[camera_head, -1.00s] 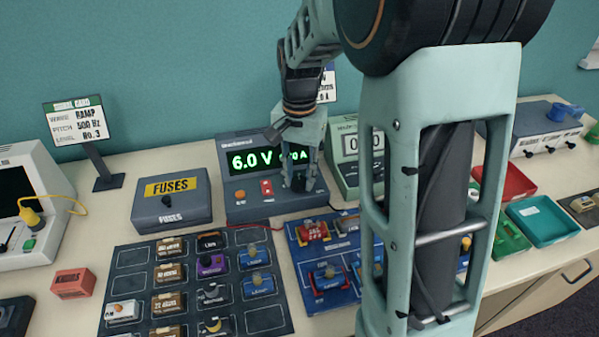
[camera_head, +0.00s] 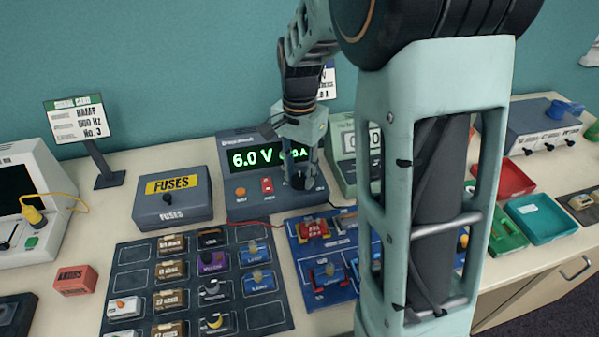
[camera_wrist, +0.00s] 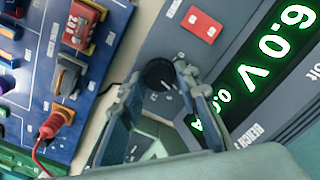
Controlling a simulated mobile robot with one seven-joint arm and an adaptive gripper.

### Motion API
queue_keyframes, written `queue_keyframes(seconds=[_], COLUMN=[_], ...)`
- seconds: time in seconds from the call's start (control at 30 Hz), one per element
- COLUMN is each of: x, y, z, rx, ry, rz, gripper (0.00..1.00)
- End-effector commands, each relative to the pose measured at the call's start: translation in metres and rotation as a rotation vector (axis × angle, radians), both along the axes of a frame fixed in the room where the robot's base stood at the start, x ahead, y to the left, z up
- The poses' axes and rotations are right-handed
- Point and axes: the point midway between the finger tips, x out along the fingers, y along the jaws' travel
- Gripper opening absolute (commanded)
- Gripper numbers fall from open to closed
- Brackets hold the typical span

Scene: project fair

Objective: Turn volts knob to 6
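The bench supply (camera_head: 236,206) stands at the back middle of the table. Its green display (camera_head: 251,159) reads 6.0 V in the head view and in the wrist view (camera_wrist: 272,46). The black volts knob (camera_wrist: 160,74) has a pale pointer line and sits low on the front panel. My gripper (camera_head: 298,184) is over the right part of that panel and covers part of the display. In the wrist view my gripper (camera_wrist: 157,78) has one finger on each side of the knob, with a gap visible at the left finger. Contact at the right finger is unclear.
A fuse box (camera_head: 172,197) stands left of the supply. A dark parts mat (camera_head: 129,256) and a blue circuit board (camera_head: 305,257) lie in front. A green meter (camera_head: 340,165) stands close on the right. Red (camera_head: 500,180) and teal (camera_head: 541,219) trays are farther right.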

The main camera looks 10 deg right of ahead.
Motion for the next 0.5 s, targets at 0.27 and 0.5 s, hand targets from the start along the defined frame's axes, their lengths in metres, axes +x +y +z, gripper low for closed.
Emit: queue_keyframes(seconds=[0.27,0.5], x=[0.0,0.001], y=[0.0,0.0], z=[0.0,0.011], rx=[0.001,0.001], ry=[0.001,-0.002], rz=[0.001,0.001], gripper=[0.44,0.44])
